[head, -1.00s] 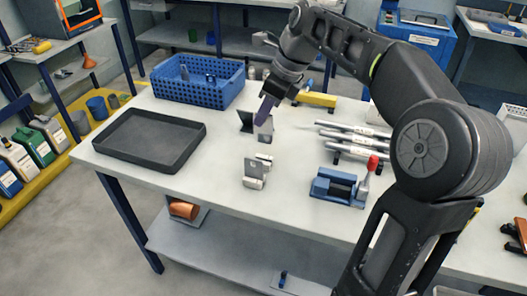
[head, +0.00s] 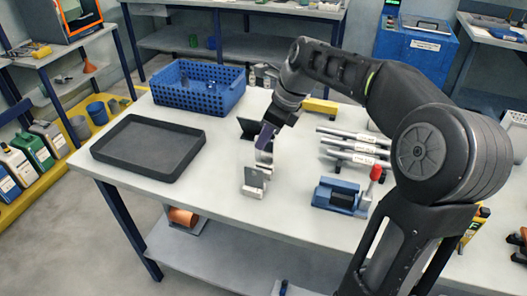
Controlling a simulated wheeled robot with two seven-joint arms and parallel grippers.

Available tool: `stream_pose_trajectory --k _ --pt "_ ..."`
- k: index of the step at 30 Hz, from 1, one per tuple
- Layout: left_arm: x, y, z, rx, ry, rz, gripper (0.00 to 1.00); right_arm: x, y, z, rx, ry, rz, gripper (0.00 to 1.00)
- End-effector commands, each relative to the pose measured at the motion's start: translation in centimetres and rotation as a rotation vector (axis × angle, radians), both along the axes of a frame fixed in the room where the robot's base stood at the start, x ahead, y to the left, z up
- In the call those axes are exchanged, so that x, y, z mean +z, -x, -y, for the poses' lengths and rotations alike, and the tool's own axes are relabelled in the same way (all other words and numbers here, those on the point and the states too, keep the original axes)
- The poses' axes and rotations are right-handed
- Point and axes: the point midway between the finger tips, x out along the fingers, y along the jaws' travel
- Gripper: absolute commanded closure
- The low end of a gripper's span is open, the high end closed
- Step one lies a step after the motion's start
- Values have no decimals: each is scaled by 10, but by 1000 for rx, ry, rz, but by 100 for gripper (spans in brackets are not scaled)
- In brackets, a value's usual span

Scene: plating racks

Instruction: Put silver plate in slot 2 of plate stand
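Directly beneath is a small light-metal plate stand (head: 252,191). Another grey plate (head: 255,178) stands upright at its near end. The held plate is close to the stand's far part; whether it touches or sits in a slot I cannot tell. The slot numbers are not readable. My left gripper is not in view.
A dark upright plate (head: 248,128) stands just behind the gripper. A black tray (head: 172,172) and a blue crate (head: 197,99) are left. Silver rods on a rack (head: 350,147), a blue clamp with a red knob (head: 340,196) and a yellow block (head: 320,105) are right.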

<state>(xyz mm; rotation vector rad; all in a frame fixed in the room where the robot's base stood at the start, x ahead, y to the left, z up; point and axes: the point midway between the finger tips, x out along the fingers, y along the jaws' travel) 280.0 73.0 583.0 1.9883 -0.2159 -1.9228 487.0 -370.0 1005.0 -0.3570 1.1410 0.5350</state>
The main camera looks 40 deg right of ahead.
Motion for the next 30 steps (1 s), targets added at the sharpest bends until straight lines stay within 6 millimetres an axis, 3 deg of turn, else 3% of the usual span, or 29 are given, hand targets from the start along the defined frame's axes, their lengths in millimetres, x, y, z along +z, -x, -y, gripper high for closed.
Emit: stream_pose_trajectory --k 8,18,29,30 --pt "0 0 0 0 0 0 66 -1 0 0 0 0 1 100" --pt "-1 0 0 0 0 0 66 -37 0 0 -1 0 1 100" --pt "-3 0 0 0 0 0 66 -40 0 0 0 0 1 100" --pt "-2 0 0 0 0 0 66 -40 0 0 -1 -1 1 92"
